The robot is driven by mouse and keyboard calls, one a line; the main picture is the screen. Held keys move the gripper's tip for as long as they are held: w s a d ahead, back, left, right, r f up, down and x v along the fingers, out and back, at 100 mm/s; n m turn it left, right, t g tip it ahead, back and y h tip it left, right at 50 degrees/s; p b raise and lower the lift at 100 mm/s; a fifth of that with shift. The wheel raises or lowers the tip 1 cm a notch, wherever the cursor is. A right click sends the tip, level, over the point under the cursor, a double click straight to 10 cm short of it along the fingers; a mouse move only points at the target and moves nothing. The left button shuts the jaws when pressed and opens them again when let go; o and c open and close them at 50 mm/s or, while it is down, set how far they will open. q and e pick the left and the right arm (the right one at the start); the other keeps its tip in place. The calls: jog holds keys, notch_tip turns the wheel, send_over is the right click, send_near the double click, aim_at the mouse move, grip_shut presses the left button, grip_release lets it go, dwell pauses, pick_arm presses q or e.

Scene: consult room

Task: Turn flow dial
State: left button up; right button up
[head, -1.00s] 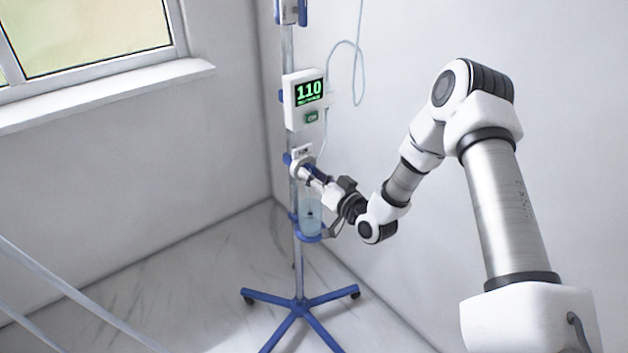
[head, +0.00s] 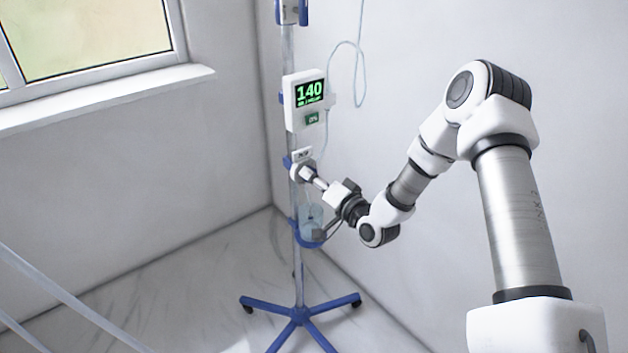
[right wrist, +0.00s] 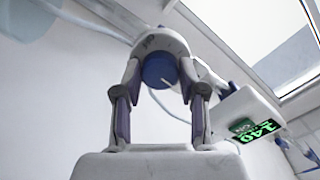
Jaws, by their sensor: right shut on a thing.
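The flow dial is a blue round knob (right wrist: 158,70) on a white housing (right wrist: 163,42), clamped to the pole below the display. The housing also shows in the head view (head: 301,157); the knob there is mostly hidden by the gripper. My right gripper (head: 309,174) has its fingers on either side of the knob and is shut on it, as the right wrist view (right wrist: 161,76) shows. The white display box (head: 303,101) above reads 140 in green. My left gripper is not in view.
The pole (head: 298,260) stands on a blue star-shaped base (head: 300,312) near the room corner. A clear container (head: 311,219) sits in a blue holder under my right gripper. A thin tube (head: 360,75) hangs on the right. A window (head: 90,40) is at the left.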

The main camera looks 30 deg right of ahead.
jog(key=shift+r, duration=0.1)
jog(key=o, duration=1.1)
jog(key=shift+d, duration=0.1)
jog(key=shift+o, duration=0.2)
jog(key=s, duration=1.2)
jog(key=shift+d, duration=0.4)
